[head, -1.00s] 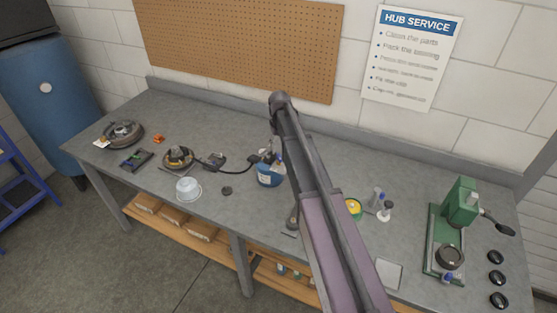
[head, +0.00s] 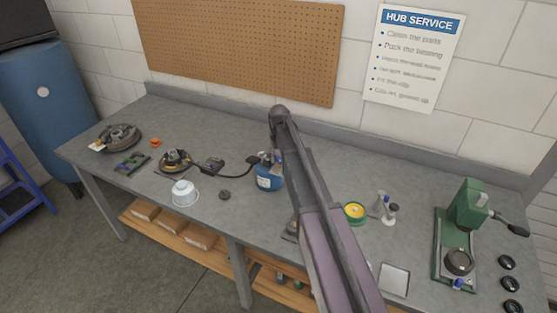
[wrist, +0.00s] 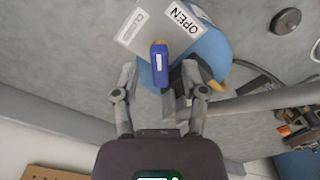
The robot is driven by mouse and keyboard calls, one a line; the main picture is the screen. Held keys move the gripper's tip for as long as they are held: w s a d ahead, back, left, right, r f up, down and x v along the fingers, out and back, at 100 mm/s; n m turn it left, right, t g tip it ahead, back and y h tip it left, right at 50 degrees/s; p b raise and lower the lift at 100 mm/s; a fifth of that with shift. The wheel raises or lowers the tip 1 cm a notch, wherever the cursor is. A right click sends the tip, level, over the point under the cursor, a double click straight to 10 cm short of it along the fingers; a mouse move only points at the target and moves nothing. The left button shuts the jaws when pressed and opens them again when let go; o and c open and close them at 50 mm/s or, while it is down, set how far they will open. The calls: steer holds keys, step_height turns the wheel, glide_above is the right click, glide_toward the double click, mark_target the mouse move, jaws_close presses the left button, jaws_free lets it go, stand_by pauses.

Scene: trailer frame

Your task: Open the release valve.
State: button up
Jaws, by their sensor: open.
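The release valve shows in the wrist view as a blue lever (wrist: 160,62) in front of a pale plate (wrist: 133,36) marked OPEN and CLOSED. The plate sits on a rounded blue body (wrist: 212,50). In the head view a blue container (head: 268,183) on the bench appears to be this same body; my arm partly covers it, and the lever cannot be made out there. My gripper (wrist: 160,82) is open, with one finger on each side of the lever. The fingers look apart from the lever, though the depth between them is hard to judge.
A hub part (head: 174,160) and a white pot (head: 185,192) stand left of the blue container. A yellow-green tin (head: 355,212) and a green press (head: 465,217) stand to the right. A dark puck (head: 224,195) lies in front.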

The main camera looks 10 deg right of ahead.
steer(key=shift+a, duration=0.1)
jaws_close()
steer(key=shift+m, duration=0.3)
steer(key=m, duration=0.3)
steer(key=shift+m, duration=2.3)
jaws_free()
